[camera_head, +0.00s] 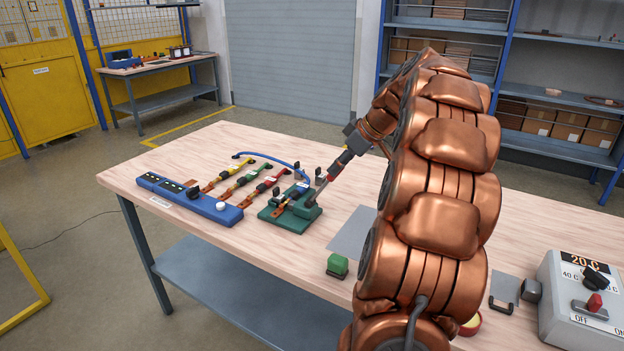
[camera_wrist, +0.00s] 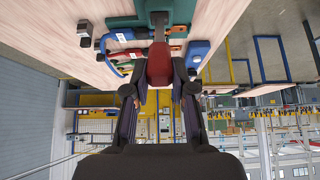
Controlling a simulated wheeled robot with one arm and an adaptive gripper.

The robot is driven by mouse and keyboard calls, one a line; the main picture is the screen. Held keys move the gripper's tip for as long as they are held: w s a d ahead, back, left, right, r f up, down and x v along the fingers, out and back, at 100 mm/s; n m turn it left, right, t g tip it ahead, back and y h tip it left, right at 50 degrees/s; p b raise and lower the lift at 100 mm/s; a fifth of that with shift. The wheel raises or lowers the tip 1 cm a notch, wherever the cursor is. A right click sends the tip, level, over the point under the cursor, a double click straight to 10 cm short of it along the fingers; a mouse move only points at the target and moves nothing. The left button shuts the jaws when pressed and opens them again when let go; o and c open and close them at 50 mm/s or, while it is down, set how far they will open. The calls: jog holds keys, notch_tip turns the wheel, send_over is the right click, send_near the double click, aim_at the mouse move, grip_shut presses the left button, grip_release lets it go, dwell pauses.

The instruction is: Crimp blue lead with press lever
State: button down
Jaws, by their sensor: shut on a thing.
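The green press (camera_head: 290,214) stands on the table. Its lever (camera_head: 322,187) slants up to the right and ends in a red grip (camera_head: 335,171). My gripper (camera_head: 341,164) is shut on that red grip; the grip also shows between the fingers in the wrist view (camera_wrist: 159,64). The blue lead (camera_head: 272,157) arcs from a dark plug at the back of the table to the press. Its end at the press is small, and I cannot tell whether it is crimped. The press's green body (camera_wrist: 125,22) is partly visible in the wrist view.
Yellow, green and red leads lie beside a blue box (camera_head: 188,197) left of the press. A grey plate (camera_head: 354,232) and green block (camera_head: 338,264) lie to its right. A grey control box (camera_head: 575,315) stands at the near right. The table's back right is clear.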

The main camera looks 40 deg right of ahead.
jog(key=shift+s+d+f+b, duration=0.2)
jog(key=shift+s+f+b, duration=0.2)
jog(key=shift+s+b, duration=0.2)
jog(key=shift+s+d+f+b, duration=0.2)
jog(key=shift+s+f+b, duration=0.25)
jog(key=shift+s, duration=0.1)
jog(key=shift+s+d+f+b, duration=0.2)
jog(key=shift+s+f+b, duration=0.6)
jog(key=shift+b, duration=0.25)
jog(key=shift+s+d+f+b, duration=0.15)
jog(key=shift+s+f+b, duration=0.4)
jog(key=shift+f+b, duration=0.4)
jog(key=c, duration=0.9)
grip_release()
jog(key=shift+r, duration=0.25)
jog(key=shift+v, duration=6.05)
